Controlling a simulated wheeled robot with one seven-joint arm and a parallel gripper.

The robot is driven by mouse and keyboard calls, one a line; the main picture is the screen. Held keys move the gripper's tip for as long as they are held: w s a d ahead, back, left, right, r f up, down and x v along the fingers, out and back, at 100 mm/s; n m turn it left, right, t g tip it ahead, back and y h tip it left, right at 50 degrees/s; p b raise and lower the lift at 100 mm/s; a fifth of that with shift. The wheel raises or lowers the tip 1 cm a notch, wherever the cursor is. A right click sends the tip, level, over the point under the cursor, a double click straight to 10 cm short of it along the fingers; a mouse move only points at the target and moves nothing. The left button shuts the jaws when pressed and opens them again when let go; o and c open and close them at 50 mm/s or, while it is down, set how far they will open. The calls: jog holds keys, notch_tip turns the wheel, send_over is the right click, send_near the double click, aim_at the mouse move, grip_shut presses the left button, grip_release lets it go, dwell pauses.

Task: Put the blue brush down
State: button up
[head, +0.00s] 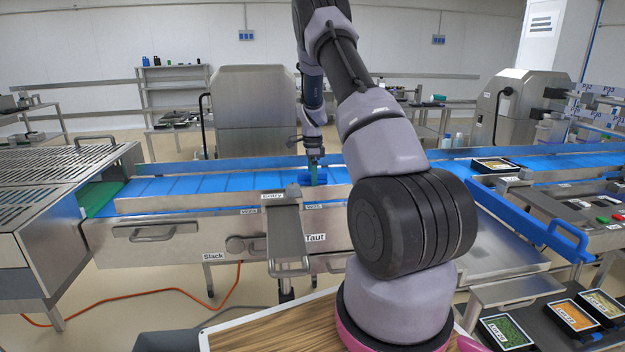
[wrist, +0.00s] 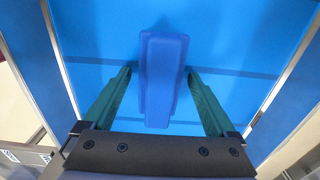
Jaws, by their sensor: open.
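The blue brush (wrist: 161,78) lies on the blue conveyor belt (wrist: 100,30), seen from above in the wrist view. It is a darker blue than the belt, with a long body and a wider end. My gripper (wrist: 160,75) is open, one green finger on each side of the brush, with a visible gap on both sides. In the head view my gripper (head: 314,163) is low over the belt, and the brush (head: 312,181) shows as a small dark blue shape just under it. How close the fingertips are to the belt is hard to tell.
Metal rails (head: 225,202) run along the belt's near and far sides. A blue-handled frame (head: 530,222) sits to the right. Several food trays, one with green contents (head: 506,332), are at the lower right. The belt left of my gripper is clear.

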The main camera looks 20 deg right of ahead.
jog(key=s+a+r+n+t, duration=0.1)
jog(key=s+a+r+n, duration=0.15)
jog(key=r, duration=0.95)
jog(key=s+a+r+n+t, duration=0.1)
jog(key=s+a+r, duration=0.2)
jog(key=r, duration=0.9)
jog(key=s+a+r+n+t+y, duration=0.15)
jog(key=s+a+r+n, duration=0.35)
jog(key=s, duration=0.5)
jog(key=s+a+r+n+t+y, duration=0.15)
jog(key=s+a+r+n, duration=0.25)
jog(key=s+r, duration=0.45)
jog(key=s+a+f+n+t, duration=0.1)
jog(key=s+a+n, duration=0.1)
jog(key=s, duration=0.4)
jog(key=s+a+f+n+t+h, duration=0.1)
jog(key=s+a+f+n, duration=0.1)
jog(key=s, duration=0.4)
jog(key=shift+s+n, duration=0.35)
jog(key=shift+s, duration=0.05)
